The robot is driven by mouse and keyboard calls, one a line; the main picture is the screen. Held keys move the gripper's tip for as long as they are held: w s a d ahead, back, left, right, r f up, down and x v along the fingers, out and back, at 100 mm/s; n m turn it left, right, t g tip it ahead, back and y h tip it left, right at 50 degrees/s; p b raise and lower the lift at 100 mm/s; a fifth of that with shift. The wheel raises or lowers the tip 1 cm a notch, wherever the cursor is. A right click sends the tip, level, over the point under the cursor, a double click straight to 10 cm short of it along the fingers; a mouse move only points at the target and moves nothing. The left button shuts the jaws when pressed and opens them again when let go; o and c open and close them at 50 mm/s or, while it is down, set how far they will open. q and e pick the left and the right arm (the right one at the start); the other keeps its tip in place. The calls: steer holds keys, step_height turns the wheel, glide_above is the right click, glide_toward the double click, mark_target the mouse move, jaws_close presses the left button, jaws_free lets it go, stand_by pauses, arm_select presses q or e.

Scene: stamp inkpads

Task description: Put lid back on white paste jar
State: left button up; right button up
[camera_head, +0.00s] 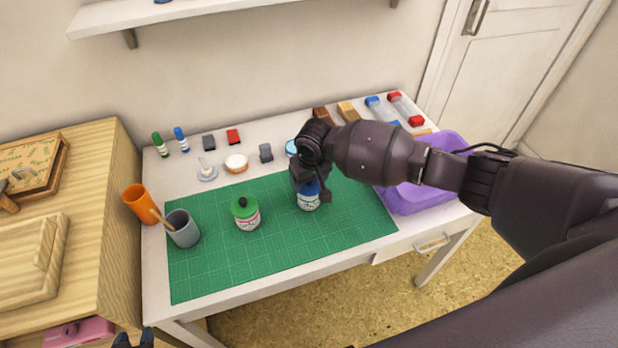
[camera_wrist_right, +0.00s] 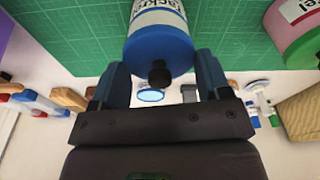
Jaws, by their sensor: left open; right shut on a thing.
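A white jar (camera_head: 308,202) with a blue lid (camera_head: 309,187) and a printed label stands upright on the green mat. The lid has a black knob and sits against the jar's top, with no gap visible in the right wrist view (camera_wrist_right: 160,55). My right gripper (camera_head: 312,190) is shut on the blue lid, one finger on each side, shown in the right wrist view (camera_wrist_right: 163,75). My arm hides part of the lid in the head view. My left gripper (camera_head: 134,341) is open and empty at the bottom left edge, only its tips showing.
A green-lidded jar (camera_head: 246,213) stands left of the blue-lidded one on the mat (camera_head: 290,250). A grey cup (camera_head: 183,229) and an orange cup (camera_head: 140,204) are at the left. A purple tub (camera_head: 435,195) is at the right. The mat's front is clear.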

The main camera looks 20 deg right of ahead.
stand_by(0.3)
steer(key=shift+p, duration=0.35)
stand_by(0.4)
steer(key=o, duration=1)
steer(key=shift+o, duration=0.2)
